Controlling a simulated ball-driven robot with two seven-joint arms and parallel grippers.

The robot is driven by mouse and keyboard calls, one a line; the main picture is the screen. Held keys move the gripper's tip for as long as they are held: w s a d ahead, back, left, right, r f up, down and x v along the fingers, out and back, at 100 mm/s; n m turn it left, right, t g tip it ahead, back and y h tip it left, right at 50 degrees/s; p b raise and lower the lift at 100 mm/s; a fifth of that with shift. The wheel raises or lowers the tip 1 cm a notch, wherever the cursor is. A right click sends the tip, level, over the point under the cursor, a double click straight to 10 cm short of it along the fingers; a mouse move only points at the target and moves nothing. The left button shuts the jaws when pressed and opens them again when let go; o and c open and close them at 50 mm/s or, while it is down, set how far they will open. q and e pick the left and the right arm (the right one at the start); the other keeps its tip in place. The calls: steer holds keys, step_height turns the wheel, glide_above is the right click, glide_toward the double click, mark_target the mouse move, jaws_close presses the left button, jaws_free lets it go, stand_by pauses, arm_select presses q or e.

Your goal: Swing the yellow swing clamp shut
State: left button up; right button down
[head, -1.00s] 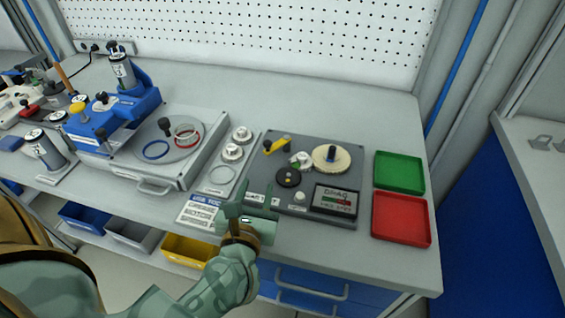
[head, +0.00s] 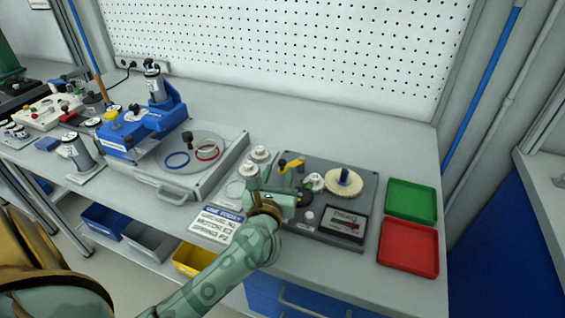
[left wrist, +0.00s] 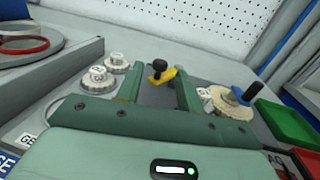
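The yellow swing clamp (head: 292,165) is a small yellow arm with a black knob, near the back left of the dark grey test plate (head: 333,243). It also shows in the left wrist view (left wrist: 168,75), between the two fingers and beyond their tips. My left gripper (head: 278,178) is over the left part of the plate, just in front of the clamp. In the left wrist view its fingers (left wrist: 162,85) are spread apart with nothing held between them. The left hand hides part of the plate. My right gripper is in neither view.
A cream wheel with a dark handle (head: 344,181) and a small display (head: 345,223) are on the plate. Green (head: 411,202) and red (head: 408,248) trays lie to the right. White weights (head: 260,154) and a blue-and-grey machine (head: 145,125) stand to the left.

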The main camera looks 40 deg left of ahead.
mark_target(281, 165)
arm_select(q)
steer(key=x, duration=0.5)
steer(key=shift+d, duration=0.1)
jaws_close()
